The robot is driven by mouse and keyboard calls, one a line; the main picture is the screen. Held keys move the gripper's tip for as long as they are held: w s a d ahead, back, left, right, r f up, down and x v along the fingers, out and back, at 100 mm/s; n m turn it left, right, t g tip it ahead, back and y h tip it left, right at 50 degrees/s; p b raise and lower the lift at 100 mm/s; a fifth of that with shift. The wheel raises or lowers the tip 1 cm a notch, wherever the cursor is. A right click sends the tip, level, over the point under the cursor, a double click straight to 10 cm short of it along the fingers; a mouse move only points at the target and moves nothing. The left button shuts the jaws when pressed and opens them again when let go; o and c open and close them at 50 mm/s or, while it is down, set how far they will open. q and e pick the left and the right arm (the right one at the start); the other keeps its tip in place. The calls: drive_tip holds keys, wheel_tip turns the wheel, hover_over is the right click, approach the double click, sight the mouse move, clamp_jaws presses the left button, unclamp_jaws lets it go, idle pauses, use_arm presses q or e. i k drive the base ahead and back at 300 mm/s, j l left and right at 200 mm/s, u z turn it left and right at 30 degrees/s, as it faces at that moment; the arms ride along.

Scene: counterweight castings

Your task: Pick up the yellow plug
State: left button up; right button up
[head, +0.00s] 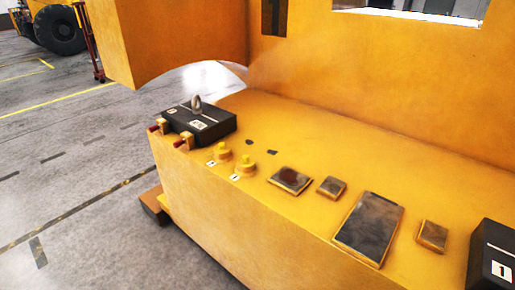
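Two small yellow plugs stand on the flat top of a large yellow casting (330,140), near its front edge. One plug (222,150) is farther left, and the other plug (245,165) is just right of it and nearer. Each has a small white label in front of it. I cannot tell which plug the task names. Both stand free, with nothing gripping them. Neither of my grippers shows in the head view.
Left of the plugs is a black block (208,122) with a metal ring and red-tipped brass fittings. Right are framed dark plates (368,228) and another black block (492,258). The casting rises at the back. Grey floor (70,190) lies left.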

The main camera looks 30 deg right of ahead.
sight(246, 160)
drive_tip(key=i+j+z, duration=0.15)
drive_tip(key=i+z, duration=0.15)
drive_tip(key=z, duration=0.15)
drive_tip(key=i+j+z, duration=0.2)
drive_tip(key=z, duration=0.25)
drive_tip(key=i+j+z, duration=0.25)
drive_tip(key=z, duration=0.25)
drive_tip(key=i+j+z, duration=0.15)
drive_tip(key=j+z, duration=0.3)
drive_tip(key=i+j+z, duration=0.1)
drive_tip(key=j+z, duration=0.35)
